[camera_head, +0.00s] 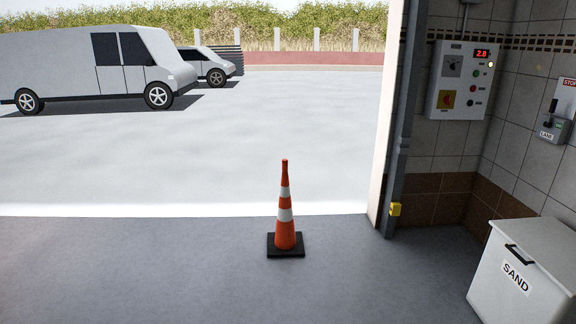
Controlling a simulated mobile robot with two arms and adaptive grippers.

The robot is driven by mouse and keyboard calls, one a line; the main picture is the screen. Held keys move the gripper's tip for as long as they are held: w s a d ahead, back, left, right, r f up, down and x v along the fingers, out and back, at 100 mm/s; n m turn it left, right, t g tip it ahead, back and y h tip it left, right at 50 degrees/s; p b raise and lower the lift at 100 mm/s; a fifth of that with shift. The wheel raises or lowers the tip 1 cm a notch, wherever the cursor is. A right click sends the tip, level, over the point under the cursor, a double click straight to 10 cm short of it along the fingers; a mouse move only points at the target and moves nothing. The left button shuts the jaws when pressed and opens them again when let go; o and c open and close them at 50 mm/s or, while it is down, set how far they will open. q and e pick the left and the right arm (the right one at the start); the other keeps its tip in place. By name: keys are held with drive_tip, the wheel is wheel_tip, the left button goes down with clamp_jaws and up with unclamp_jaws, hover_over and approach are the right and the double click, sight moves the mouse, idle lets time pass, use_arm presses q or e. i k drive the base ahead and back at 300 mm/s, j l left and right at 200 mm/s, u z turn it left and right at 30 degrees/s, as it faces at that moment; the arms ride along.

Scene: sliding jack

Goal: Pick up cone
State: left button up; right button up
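An orange traffic cone (285,236) with two white bands and a black square base stands upright on the grey floor, a little below the middle of the view. It is just inside the wide doorway, near the line where the floor meets the bright ground outside. Nothing touches it or covers it. Neither of my grippers shows in the head view.
A white bin (510,303) marked SAND stands at the lower right. A control box (460,80) with a red display hangs on the tiled wall. The door frame (397,150) rises right of the cone. Two vehicles, including a white van (90,66), stand outside. Floor around the cone is clear.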

sight(286, 242)
drive_tip(key=i, duration=2.45)
